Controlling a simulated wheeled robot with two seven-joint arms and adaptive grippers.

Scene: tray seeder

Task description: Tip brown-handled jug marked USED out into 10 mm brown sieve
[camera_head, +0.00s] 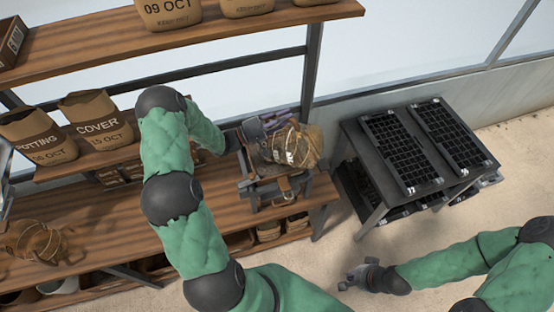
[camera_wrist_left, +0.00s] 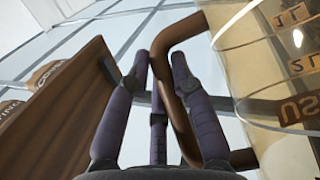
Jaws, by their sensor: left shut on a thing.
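My left gripper (camera_head: 270,139) is shut on the brown handle (camera_wrist_left: 178,100) of a clear jug (camera_head: 300,146). In the left wrist view the jug's wall (camera_wrist_left: 285,55) fills the right side, with partly cut-off lettering and a brown band low on it. In the head view the jug is held above a small grey stand (camera_head: 252,190) on the bench; it looks tilted. I cannot make out the brown sieve clearly; the jug and gripper cover the stand's top. My right gripper (camera_head: 358,277) is low over the floor, away from the jug; its fingers are too small to judge.
Another jug-like vessel (camera_head: 35,240) is at the bench's left. Paper bags marked POTTING (camera_head: 38,138) and COVER (camera_head: 95,122) stand on a shelf behind. A dark rack (camera_head: 365,150) with black seed trays (camera_head: 450,135) stands to the right. Bare floor lies in front of it.

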